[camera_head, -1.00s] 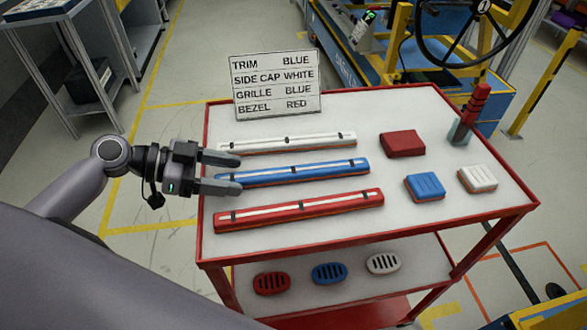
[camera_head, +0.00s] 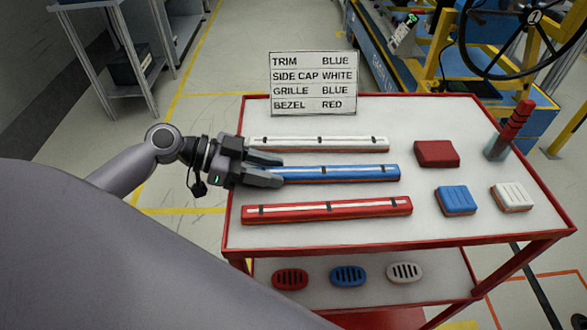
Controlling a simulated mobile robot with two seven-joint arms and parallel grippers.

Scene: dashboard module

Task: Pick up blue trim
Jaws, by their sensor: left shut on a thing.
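The blue trim (camera_head: 345,173) is a long blue bar with a pale stripe, lying across the top of the red-edged cart (camera_head: 400,237). It lies between the white trim (camera_head: 320,143) and the red trim (camera_head: 325,209). My left gripper (camera_head: 278,169) is at the left end of the blue trim, its fingers shut on that end. The fingers hide the end of the bar. I cannot tell whether the bar is lifted off the cart. My right gripper is not in view.
A sign (camera_head: 313,83) stands at the cart's back edge. A red block (camera_head: 437,153), a blue cap (camera_head: 455,201), a white cap (camera_head: 512,197) and a red stacked post (camera_head: 512,128) are at the right. Several oval grilles, including a blue one (camera_head: 348,276), lie on the lower shelf.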

